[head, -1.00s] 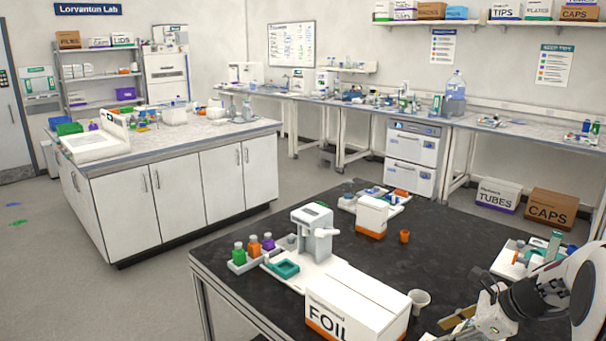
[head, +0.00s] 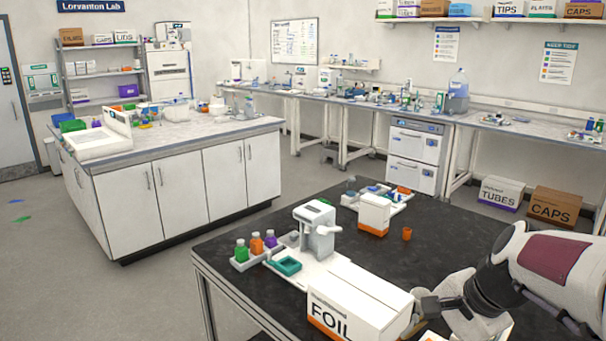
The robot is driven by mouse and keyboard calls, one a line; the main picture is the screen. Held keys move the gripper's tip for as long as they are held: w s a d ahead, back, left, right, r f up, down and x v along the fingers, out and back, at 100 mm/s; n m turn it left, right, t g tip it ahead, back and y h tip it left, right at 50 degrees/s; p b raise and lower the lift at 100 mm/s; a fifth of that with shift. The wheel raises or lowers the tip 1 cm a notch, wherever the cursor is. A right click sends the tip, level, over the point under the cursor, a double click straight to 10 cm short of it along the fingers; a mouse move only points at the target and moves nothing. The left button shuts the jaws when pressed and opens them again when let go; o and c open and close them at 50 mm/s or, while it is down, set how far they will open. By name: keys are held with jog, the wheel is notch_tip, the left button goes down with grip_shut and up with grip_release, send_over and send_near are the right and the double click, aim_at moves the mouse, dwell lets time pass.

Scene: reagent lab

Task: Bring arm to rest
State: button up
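My arm comes in from the right edge of the head view. My gripper (head: 432,304) is low over the front right of the black table (head: 455,235), just right of the white FOIL box (head: 365,297). Its dark fingers are small and partly hidden by its own pale body, so I cannot tell whether they are open or shut. I see nothing clearly held. A small white cup (head: 419,292) shows only in part behind the fingers; I cannot tell whether they touch it.
A white dispenser (head: 318,228) and a rack of green, orange and purple bottles (head: 242,263) stand left of the FOIL box. A white box with an orange base (head: 373,214) and an orange cup (head: 407,233) stand farther back. Bare tabletop lies behind my gripper.

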jog(key=s+a+r+n+t+h, duration=0.1)
jog(key=s+a+n, duration=0.1)
jog(key=s+n, duration=0.4)
jog(key=s+a+r+n+h, duration=0.1)
jog(key=s+n+h, duration=0.1)
jog(key=s+n, duration=0.5)
jog(key=s, duration=0.6)
jog(key=shift+s+a+t, duration=0.2)
jog(key=shift+a+t, duration=0.15)
jog(key=shift+t, duration=0.05)
